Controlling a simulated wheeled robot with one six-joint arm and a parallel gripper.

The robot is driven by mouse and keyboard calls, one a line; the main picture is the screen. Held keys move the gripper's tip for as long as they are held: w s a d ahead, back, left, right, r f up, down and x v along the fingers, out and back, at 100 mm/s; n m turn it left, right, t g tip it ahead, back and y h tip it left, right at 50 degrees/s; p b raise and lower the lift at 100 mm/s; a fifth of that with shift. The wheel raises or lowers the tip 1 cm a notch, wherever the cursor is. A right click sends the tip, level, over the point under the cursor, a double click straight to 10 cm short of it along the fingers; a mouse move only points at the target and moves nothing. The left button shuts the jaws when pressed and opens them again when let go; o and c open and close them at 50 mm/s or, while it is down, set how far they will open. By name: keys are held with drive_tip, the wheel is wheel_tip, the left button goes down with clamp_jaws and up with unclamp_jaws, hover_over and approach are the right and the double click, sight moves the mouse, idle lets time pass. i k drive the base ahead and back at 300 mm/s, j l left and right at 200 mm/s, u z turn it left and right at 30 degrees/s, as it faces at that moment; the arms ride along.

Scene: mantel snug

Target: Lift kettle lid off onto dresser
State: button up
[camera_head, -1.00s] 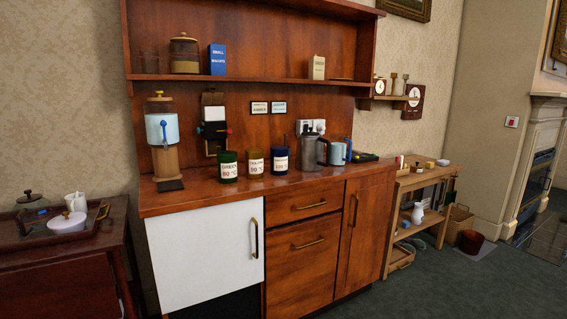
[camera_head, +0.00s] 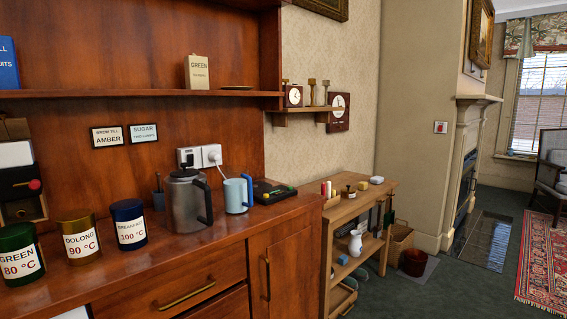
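A grey metal kettle (camera_head: 188,205) with a dark handle on its right stands upright on the dresser top (camera_head: 215,236), near the back board. Its lid (camera_head: 184,174) appears to be on top, seated on the kettle. My gripper is not in view.
Green, ochre and blue canisters (camera_head: 129,225) stand left of the kettle. A dark flat device (camera_head: 272,192) lies right of the blue vessel. A white cord hangs from the wall socket (camera_head: 200,157). Bare dresser top lies in front of the kettle. A low wooden shelf unit (camera_head: 345,205) stands to the right.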

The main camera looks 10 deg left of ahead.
sight(184, 172)
drive_tip(key=i+z, duration=0.45)
drive_tip(key=i, duration=1.2)
drive_tip(key=i+u, duration=0.35)
drive_tip(key=i+l+u, duration=0.1)
drive_tip(key=i+u, duration=0.3)
drive_tip(key=i+l+u, duration=0.2)
drive_tip(key=u, duration=2.05)
